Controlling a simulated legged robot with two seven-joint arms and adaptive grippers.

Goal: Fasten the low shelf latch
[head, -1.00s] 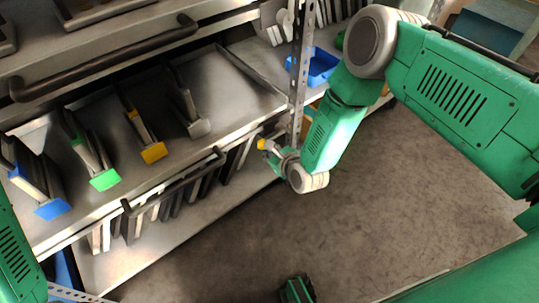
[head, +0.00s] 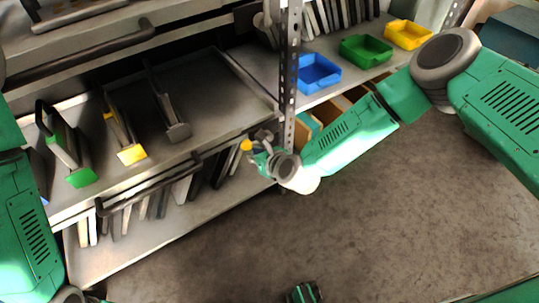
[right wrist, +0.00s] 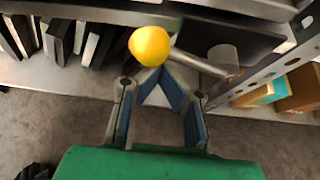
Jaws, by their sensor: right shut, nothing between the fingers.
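The latch shows in the right wrist view as a yellow ball knob (right wrist: 149,46) on a grey lever (right wrist: 200,62). The lever runs right to a grey round pivot (right wrist: 222,58) beside the perforated post. In the head view the yellow knob (head: 246,145) is small, at the low shelf's front edge left of the post. My right gripper (right wrist: 153,76) is shut and empty, its tips close below the knob in the picture; I cannot tell if they touch. In the head view the right gripper (head: 258,151) is partly hidden by its own wrist.
A perforated post (head: 288,80) stands just right of the latch. Dies with green (head: 82,177) and yellow (head: 131,154) ends lie on a pull-out shelf. Blue (head: 318,73), green (head: 366,50) and yellow (head: 408,34) trays are at right. The floor (head: 400,210) is clear.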

